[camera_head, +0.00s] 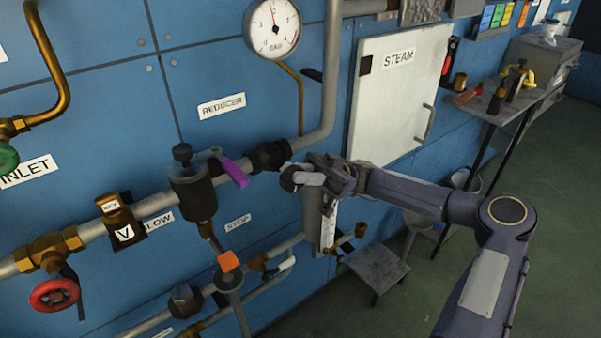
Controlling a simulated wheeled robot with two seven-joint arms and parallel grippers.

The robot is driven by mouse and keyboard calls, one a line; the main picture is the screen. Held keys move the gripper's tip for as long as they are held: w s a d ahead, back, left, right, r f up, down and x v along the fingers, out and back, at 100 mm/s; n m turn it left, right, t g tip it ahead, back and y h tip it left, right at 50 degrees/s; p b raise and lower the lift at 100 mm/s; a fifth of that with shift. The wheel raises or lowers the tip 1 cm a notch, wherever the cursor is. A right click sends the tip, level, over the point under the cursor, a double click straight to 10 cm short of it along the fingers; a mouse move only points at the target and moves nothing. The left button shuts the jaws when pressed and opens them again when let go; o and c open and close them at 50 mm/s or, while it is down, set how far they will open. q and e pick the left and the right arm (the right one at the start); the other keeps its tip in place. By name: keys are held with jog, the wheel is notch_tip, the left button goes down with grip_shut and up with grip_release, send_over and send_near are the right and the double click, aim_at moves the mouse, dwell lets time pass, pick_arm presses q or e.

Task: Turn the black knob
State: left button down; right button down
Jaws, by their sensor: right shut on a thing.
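My right gripper (300,178) is at the middle of the view, in front of the blue wall and just below the black pipe fitting (268,156). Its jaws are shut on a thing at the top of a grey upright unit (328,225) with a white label. The fingers hide that thing, so I cannot make out its shape or whether it is the black knob. A separate small black knob (182,152) tops the dark cylindrical reducer (193,190), left of the gripper and apart from it. My left gripper is not in view.
A purple-handled lever (235,173) is left of my right gripper. A red handwheel (55,294) is at lower left. A pressure gauge (273,27) hangs above. A white STEAM cabinet (392,95) is behind the arm. A grey stool (376,265) stands below; green floor is open at right.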

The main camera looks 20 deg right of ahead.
jog(key=c, duration=1.3)
grip_release()
jog(key=shift+w+d+f, duration=0.15)
jog(key=shift+d+f, duration=0.15)
jog(key=shift+d, duration=0.05)
jog(key=w+d, duration=0.1)
jog(key=d, duration=0.4)
jog(key=w+d+f, duration=0.1)
jog(key=w+d, duration=0.1)
jog(key=d, duration=0.2)
jog(key=w+d+f+b, duration=0.1)
jog(key=w+d, duration=0.1)
jog(key=d, duration=0.3)
jog(key=shift+w+d, duration=0.15)
jog(key=shift+d, duration=0.15)
jog(key=shift+r, duration=0.1)
